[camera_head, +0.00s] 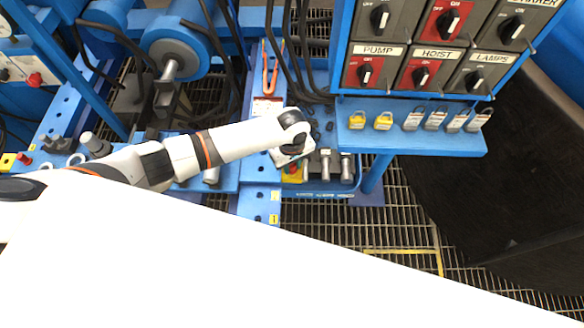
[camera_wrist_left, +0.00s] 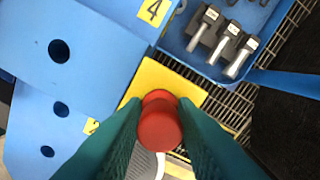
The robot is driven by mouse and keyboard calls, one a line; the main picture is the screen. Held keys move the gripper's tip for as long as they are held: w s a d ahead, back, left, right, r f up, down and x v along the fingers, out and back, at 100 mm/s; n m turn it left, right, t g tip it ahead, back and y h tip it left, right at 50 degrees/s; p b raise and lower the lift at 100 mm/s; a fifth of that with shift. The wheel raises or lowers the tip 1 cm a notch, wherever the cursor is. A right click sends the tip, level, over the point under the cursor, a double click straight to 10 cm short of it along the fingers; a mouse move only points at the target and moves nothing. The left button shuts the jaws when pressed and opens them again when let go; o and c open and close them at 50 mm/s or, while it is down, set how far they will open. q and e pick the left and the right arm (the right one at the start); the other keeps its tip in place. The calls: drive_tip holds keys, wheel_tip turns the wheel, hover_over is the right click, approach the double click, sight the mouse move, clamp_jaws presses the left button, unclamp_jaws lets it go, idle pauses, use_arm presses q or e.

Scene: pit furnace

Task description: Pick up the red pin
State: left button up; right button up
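The red pin (camera_wrist_left: 160,127) shows in the left wrist view, its round red head between the two dark green fingers. Both fingers sit right against its sides, so my left gripper (camera_wrist_left: 160,112) looks shut on it. A yellow block (camera_wrist_left: 168,80) lies just beyond the pin; its lower part is hidden by the fingers and the pin. I cannot tell whether the pin's far end is in the block. In the head view my left gripper (camera_head: 292,152) is over the yellow block (camera_head: 293,174), largely hiding the pin. My right gripper is not in view.
A blue tray with several grey metal bolts (camera_head: 345,168) lies just right of the gripper. A blue shelf with padlocks (camera_head: 410,128) stands below the switch panel (camera_head: 430,50). Black hoses (camera_head: 285,40) hang above. Floor grating (camera_head: 375,215) is open below.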

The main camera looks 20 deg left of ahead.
use_arm(q)
clamp_jaws()
drive_tip(key=shift+r, duration=0.1)
wheel_tip(320, 180, up, 8)
drive_tip(key=shift+r+p, duration=0.25)
drive_tip(key=shift+p, duration=0.55)
drive_tip(key=shift+r, duration=0.65)
